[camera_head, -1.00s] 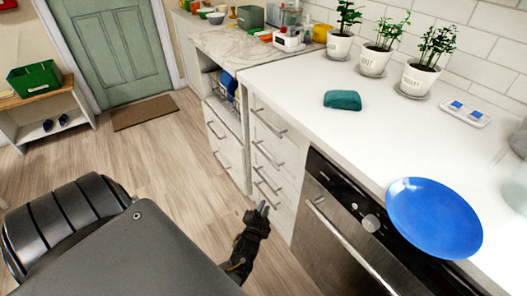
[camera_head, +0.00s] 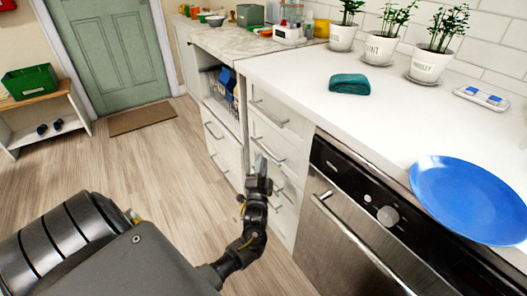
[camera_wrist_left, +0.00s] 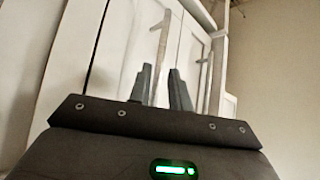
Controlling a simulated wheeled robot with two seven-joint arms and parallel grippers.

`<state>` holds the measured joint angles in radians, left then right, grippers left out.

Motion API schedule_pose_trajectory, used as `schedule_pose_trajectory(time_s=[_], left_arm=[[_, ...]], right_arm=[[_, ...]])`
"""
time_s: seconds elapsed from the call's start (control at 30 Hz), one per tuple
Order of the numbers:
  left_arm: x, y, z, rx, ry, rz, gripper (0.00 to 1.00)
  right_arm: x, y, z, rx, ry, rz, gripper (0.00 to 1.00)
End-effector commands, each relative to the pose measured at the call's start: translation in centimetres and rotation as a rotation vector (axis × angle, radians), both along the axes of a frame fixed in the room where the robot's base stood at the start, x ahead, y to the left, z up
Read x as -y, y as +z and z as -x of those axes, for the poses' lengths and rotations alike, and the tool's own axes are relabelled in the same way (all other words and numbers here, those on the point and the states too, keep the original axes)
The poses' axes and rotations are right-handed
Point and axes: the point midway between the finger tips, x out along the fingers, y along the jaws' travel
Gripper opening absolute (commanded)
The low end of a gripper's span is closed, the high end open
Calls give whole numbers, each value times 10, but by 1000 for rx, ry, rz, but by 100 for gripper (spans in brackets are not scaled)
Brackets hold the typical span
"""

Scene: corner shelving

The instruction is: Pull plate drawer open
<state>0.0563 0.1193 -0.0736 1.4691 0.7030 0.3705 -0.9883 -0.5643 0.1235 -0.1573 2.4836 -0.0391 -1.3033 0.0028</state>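A stack of white drawers (camera_head: 292,122) with bar handles stands left of the oven; all look shut. Which one is the plate drawer, I cannot tell. The top handle (camera_head: 268,115) is clear. My left gripper (camera_head: 262,163) is in front of the stack, overlapping the second handle (camera_head: 267,151) in the head view. Contact with a handle cannot be made out. My right gripper is not in view.
A blue plate (camera_head: 468,200) lies on the white counter above the steel oven (camera_head: 340,225), whose handle sticks out. A teal cloth (camera_head: 349,84) and potted herbs (camera_head: 430,63) are farther back. The wooden floor (camera_head: 150,165) left of the drawers is clear.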

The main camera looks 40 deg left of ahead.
Motion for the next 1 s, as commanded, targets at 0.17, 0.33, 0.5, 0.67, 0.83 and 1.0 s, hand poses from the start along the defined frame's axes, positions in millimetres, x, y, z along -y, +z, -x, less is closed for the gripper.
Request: schedule_pose_trajectory(time_s=[0.17, 0.33, 0.5, 0.67, 0.83, 1.0], left_arm=[[-16, 12, -24, 1, 1, -1, 20], [-25, 19, -38, -1, -1, -1, 20], [-28, 21, -43, 0, -2, 1, 20], [-28, 21, -43, -2, -2, 0, 20], [-28, 21, -43, -2, -1, 1, 5], [-28, 21, -42, -2, -1, 1, 0]], right_arm=[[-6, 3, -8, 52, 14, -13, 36], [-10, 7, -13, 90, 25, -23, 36], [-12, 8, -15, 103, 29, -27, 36], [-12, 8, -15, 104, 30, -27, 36], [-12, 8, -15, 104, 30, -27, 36], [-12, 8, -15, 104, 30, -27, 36]])
